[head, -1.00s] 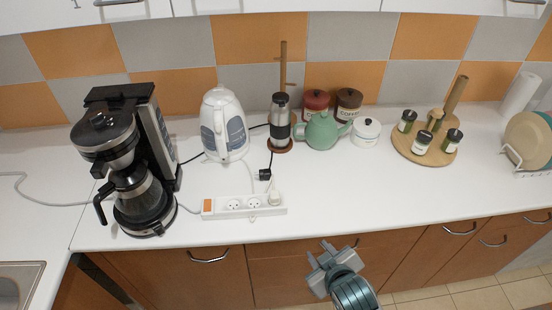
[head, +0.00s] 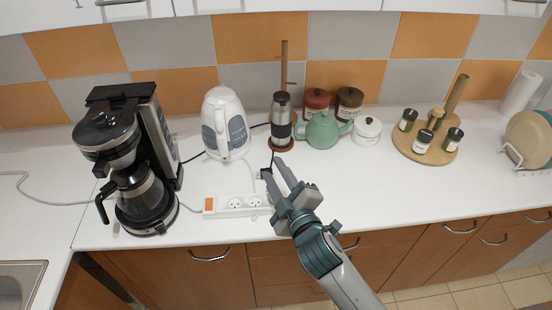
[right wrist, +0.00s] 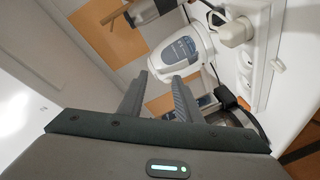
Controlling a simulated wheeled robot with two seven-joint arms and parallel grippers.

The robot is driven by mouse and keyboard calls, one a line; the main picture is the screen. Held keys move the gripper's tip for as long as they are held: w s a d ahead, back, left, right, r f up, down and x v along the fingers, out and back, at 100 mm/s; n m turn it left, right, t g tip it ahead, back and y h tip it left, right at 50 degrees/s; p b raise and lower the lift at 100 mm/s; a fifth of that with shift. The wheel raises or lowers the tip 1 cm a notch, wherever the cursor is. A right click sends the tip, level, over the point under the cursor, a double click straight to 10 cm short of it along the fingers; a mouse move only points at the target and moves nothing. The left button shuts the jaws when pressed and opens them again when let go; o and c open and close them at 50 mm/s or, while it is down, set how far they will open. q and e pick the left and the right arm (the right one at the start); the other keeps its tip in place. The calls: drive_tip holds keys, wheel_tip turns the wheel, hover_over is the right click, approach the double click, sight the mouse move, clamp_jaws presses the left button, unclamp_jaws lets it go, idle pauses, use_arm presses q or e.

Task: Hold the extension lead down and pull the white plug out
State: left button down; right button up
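The white extension lead (head: 222,206) lies on the counter, its orange switch at the left end. Its right end, with the white plug, is hidden behind my right gripper in the head view. In the right wrist view the white plug (right wrist: 236,32) sits in the lead (right wrist: 268,50), upper right, outside the fingers. My right gripper (head: 273,168) is above the lead's right end, fingers pointing toward the back wall. Its fingers (right wrist: 157,78) are apart with nothing held between them. My left gripper is not in view.
A white kettle (head: 224,125) stands behind the lead, and a coffee machine (head: 130,160) stands left of it. A grinder (head: 281,120) and a green teapot (head: 322,130) are behind my right gripper.

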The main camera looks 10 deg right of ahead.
drive_tip(key=s+a+r+n+g+y, duration=0.2)
drive_tip(key=a+r+n+g+y, duration=0.1)
drive_tip(key=a+r+n+y, duration=1.25)
drive_tip(key=s+a+f+n+g+h, duration=0.1)
drive_tip(key=s+a+n+g, duration=0.4)
drive_tip(key=n+g, duration=0.5)
drive_tip(key=s+a+n+g, duration=0.5)
drive_tip(key=a+n+g, duration=0.1)
drive_tip(key=n, duration=0.8)
drive_tip(key=w+d+f+n+h, duration=0.2)
drive_tip(key=d+f+n+h, duration=0.3)
drive_tip(key=f+h, duration=0.15)
drive_tip(key=w+d+f+n+h, duration=0.3)
drive_tip(key=d+f+n+h, duration=0.15)
drive_tip(key=f, duration=0.25)
drive_tip(key=w+d+t+h, duration=0.1)
drive_tip(key=w+d+h, duration=0.3)
drive_tip(key=d, duration=0.4)
drive_tip(key=w+d+n+t+h, duration=0.1)
drive_tip(key=w+d+h, duration=0.3)
drive_tip(key=d, duration=0.5)
drive_tip(key=shift+w+d+r+n, duration=0.3)
drive_tip(key=shift+w+r, duration=0.15)
drive_tip(key=shift+w, duration=0.6)
